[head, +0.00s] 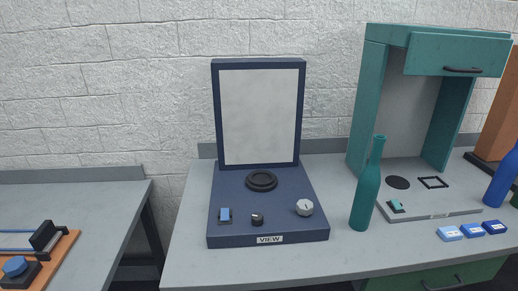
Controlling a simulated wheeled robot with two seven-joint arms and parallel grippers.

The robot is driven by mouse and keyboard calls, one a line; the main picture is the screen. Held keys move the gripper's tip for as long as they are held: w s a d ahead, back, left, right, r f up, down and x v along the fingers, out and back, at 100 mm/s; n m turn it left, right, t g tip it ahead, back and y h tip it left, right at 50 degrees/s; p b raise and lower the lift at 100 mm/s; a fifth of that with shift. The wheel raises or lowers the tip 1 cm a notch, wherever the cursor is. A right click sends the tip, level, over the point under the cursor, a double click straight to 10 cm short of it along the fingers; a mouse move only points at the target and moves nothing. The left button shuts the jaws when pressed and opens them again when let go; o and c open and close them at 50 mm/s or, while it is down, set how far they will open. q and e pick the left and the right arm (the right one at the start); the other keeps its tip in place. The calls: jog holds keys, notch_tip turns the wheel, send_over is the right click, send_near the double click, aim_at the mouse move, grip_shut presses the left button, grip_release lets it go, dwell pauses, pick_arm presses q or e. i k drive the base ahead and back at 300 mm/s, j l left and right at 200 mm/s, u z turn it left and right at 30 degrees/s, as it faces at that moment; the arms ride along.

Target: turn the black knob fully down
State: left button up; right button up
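The black knob (257,219) is small and sits on the front of the dark blue console (290,228), between a blue switch (225,214) and a light grey knob (304,207). A pale mark shows on the black knob, but its exact setting is too small to read. A black ring (261,181) lies on the console behind the knobs. A framed pale panel (260,115) stands upright at the console's back. A "VIEW" label is on the front edge. Neither of my grippers shows in the head view.
A teal bottle (367,190) stands right of the console. Behind it is a teal cabinet (368,95) over a grey plate with a switch. Several blue blocks (471,230) lie at the right front. The table (185,245) is clear left of the console; another table is further left.

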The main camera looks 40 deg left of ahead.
aim_at(257, 219)
jog(key=u, duration=1.15)
